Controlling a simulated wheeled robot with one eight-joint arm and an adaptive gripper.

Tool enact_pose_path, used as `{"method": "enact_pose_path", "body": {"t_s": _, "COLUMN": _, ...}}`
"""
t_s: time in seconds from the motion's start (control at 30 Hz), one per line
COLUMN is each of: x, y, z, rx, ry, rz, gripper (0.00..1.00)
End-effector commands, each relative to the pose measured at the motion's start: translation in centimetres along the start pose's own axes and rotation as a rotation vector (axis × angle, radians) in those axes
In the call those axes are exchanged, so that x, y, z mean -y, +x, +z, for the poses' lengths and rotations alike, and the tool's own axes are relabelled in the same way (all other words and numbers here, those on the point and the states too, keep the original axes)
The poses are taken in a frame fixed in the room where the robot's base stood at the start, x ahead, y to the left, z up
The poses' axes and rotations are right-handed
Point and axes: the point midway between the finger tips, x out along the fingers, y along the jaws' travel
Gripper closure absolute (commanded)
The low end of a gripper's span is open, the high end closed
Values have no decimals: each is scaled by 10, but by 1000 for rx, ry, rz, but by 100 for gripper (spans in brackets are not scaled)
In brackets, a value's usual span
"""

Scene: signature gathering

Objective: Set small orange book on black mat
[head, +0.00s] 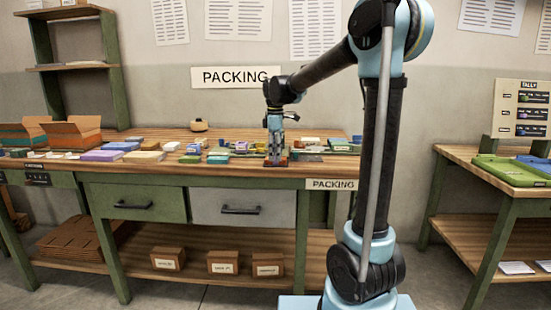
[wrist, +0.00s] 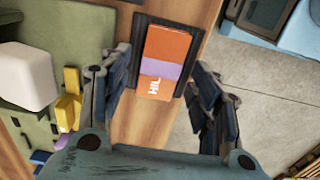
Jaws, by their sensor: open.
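The small orange book (wrist: 168,45) has a purple band and white lettering. In the wrist view it lies flat on the black mat (wrist: 139,45), whose dark border shows along the book's sides. The mat is near the table's edge. My gripper (wrist: 150,85) is open, with its fingers spread wide to the left and right of the book and apart from it. Nothing is between the fingers in its grasp. In the head view my gripper (head: 276,148) points down over the packing table, and a small orange-red patch of the book (head: 275,163) shows beneath it.
The packing table (head: 150,166) holds several colourful books and packets left of my gripper, and open cardboard boxes (head: 72,132) at its left end. A yellow object (wrist: 69,95) and a pale block (wrist: 27,77) are left of the gripper. Floor lies beyond the table edge.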

Motion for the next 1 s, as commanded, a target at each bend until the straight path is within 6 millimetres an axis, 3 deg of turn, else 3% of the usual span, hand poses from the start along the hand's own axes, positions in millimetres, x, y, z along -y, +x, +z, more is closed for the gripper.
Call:
{"method": "enact_pose_path", "body": {"t_s": 0.3, "x": 0, "y": -58, "z": 1, "rx": 0, "ry": 1, "rz": 0, "gripper": 43}}
{"method": "enact_pose_path", "body": {"t_s": 0.53, "x": 0, "y": -92, "z": 0, "rx": 0, "ry": 1, "rz": 0, "gripper": 43}}
{"method": "enact_pose_path", "body": {"t_s": 0.87, "x": 1, "y": -105, "z": 2, "rx": 0, "ry": 5, "rz": 0, "gripper": 43}}
{"method": "enact_pose_path", "body": {"t_s": 1.0, "x": 12, "y": -101, "z": 17, "rx": -3, "ry": 61, "rz": 7, "gripper": 43}}
